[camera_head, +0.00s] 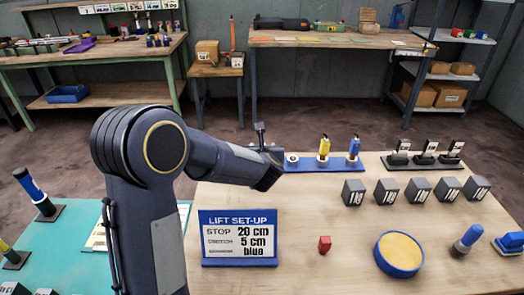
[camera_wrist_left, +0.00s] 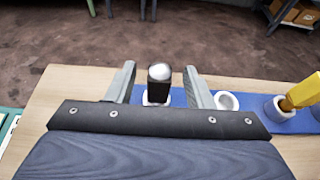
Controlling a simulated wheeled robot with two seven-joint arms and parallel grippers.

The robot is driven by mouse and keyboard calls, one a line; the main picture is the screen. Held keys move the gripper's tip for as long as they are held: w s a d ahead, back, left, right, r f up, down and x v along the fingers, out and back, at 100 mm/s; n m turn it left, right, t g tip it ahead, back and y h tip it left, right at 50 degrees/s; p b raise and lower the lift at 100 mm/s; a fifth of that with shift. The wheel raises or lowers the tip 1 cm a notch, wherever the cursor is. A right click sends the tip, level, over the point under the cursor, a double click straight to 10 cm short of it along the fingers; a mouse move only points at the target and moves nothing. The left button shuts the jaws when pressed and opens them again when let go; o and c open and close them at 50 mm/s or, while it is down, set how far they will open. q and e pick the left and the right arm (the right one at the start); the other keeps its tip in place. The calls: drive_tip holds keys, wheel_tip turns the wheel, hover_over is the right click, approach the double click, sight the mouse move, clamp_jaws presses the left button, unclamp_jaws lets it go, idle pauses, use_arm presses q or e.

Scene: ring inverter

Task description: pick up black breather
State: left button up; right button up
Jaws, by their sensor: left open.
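The black breather (camera_wrist_left: 158,90), a dark upright cylinder with a pale rounded top, stands in a white ring on the blue rack (camera_wrist_left: 178,97) in the left wrist view. My left gripper (camera_wrist_left: 160,86) is open, with one finger on each side of the breather and visible gaps to both. In the head view my left arm reaches to the left end of the blue rack (camera_head: 322,167), and my left gripper (camera_head: 268,170) shows there. The arm and gripper hide that end of the rack, so the breather is not clear in that view. My right gripper is not in view.
Right of the breather are an empty white ring (camera_wrist_left: 227,101) and a yellow-topped piece (camera_wrist_left: 302,93). The table's middle is mostly clear.

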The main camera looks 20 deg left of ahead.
use_arm(q)
drive_tip(key=shift+w+a+f, duration=0.3)
drive_tip(key=shift+w, duration=0.2)
clamp_jaws()
drive_tip(key=shift+r, duration=0.1)
